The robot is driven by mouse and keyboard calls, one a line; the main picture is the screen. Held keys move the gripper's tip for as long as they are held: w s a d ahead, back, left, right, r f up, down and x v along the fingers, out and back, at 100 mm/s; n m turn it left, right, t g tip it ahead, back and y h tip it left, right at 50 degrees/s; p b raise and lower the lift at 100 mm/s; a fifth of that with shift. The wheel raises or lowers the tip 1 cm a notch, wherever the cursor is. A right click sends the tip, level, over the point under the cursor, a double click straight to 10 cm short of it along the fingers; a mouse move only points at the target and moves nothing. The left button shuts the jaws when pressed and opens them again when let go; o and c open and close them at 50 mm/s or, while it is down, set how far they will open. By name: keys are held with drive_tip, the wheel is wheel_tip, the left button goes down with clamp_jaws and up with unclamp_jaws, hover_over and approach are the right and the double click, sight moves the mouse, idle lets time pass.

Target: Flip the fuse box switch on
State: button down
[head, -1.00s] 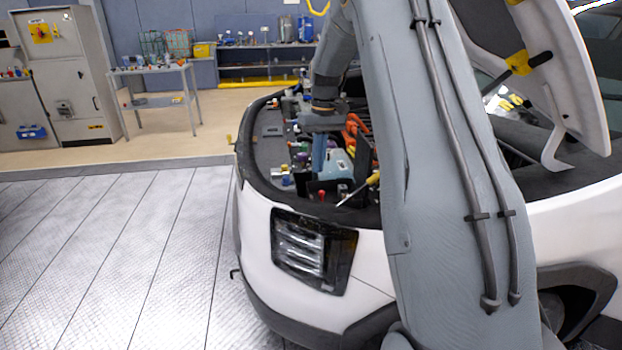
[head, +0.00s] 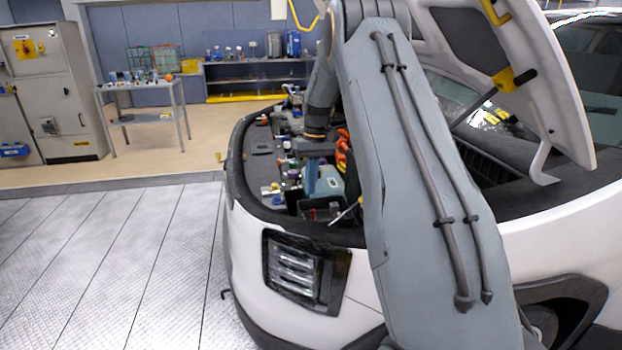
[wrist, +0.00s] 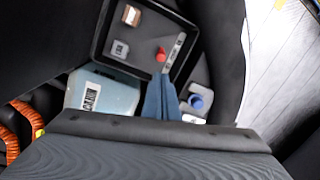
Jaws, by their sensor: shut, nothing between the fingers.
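In the wrist view, the fuse box is a dark open tray (wrist: 101,50) with a pale rim strip. A small red switch (wrist: 161,55) stands inside it, near a brown-and-white block (wrist: 131,15) and a grey block (wrist: 120,49). My gripper (wrist: 161,78) has blue fingers, shut and empty. Its tips overlap the box's near edge in the picture, just below the red switch; I cannot tell if they touch it. In the head view, the box (head: 320,208) sits at the front of the engine bay, with my gripper (head: 311,185) above it. The switch position is unclear.
A pale blue labelled tank (wrist: 102,98) lies close left of my fingers, and a blue cap (wrist: 196,101) close right. Orange ribbed hoses (wrist: 10,130) are at the left. The raised hood (head: 550,90) stands to the right of my arm.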

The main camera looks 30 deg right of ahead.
sight(313, 214)
drive_tip(key=shift+s+a+f+p, duration=0.15)
drive_tip(key=shift+f+p, duration=0.25)
drive_tip(key=shift+f, duration=1.1)
drive_tip(key=shift+s+a+f+p, duration=0.1)
drive_tip(key=shift+a+f+p, duration=0.2)
drive_tip(key=shift+f, duration=1.2)
drive_tip(key=shift+d, duration=0.1)
drive_tip(key=shift+d+r, duration=0.1)
